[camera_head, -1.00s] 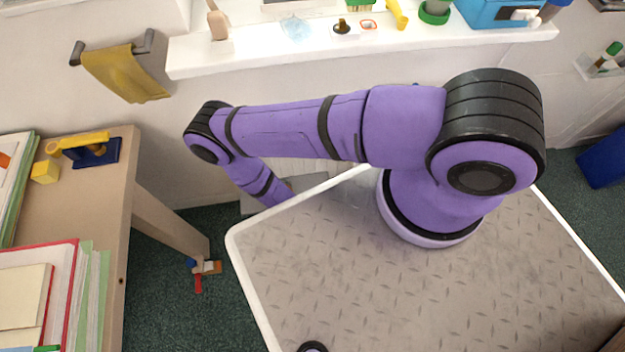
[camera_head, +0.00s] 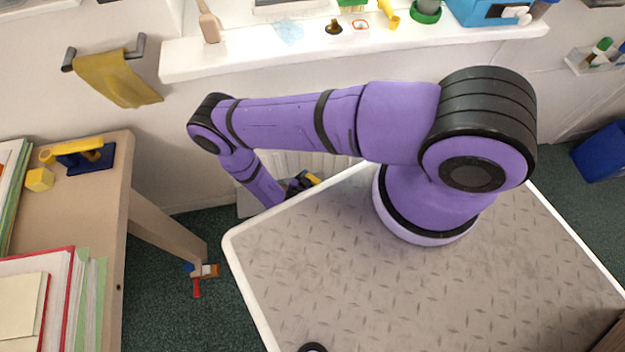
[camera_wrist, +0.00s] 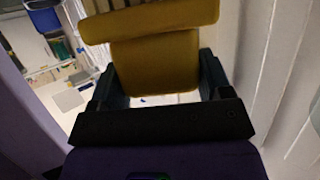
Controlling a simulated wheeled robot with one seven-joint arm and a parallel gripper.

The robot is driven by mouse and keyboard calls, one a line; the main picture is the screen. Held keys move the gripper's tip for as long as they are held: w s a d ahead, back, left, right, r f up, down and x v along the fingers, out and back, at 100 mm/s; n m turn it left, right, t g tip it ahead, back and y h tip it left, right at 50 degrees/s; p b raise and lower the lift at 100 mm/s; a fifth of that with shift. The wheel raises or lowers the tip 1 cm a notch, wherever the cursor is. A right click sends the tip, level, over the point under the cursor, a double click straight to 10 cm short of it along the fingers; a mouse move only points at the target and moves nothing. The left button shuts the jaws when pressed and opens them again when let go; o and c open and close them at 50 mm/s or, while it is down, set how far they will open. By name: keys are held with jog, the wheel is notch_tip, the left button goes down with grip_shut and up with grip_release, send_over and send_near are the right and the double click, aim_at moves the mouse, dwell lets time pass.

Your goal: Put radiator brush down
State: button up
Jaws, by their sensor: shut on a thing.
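The radiator brush, seen as a broad yellow piece (camera_wrist: 155,60) with a thicker yellow bar across its far end, fills the upper middle of the wrist view. My gripper (camera_wrist: 158,78) is shut on it, with one dark finger at each side. In the head view my gripper (camera_head: 294,187) is low behind the far edge of my platform, in front of the white radiator. A little yellow of the brush (camera_head: 312,179) shows there. The brush's bristles cannot be made out, and I cannot tell whether it touches anything.
A white windowsill (camera_head: 250,57) with several small items runs above. A yellow cloth (camera_head: 117,78) hangs on a rail at left. A wooden desk (camera_head: 110,195) holds binders and a blue-and-yellow tool (camera_head: 88,153). Small coloured pieces (camera_head: 203,272) lie on the green floor.

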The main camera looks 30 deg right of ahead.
jog(key=shift+f, duration=0.1)
jog(key=o, duration=1.1)
jog(key=v, duration=1.2)
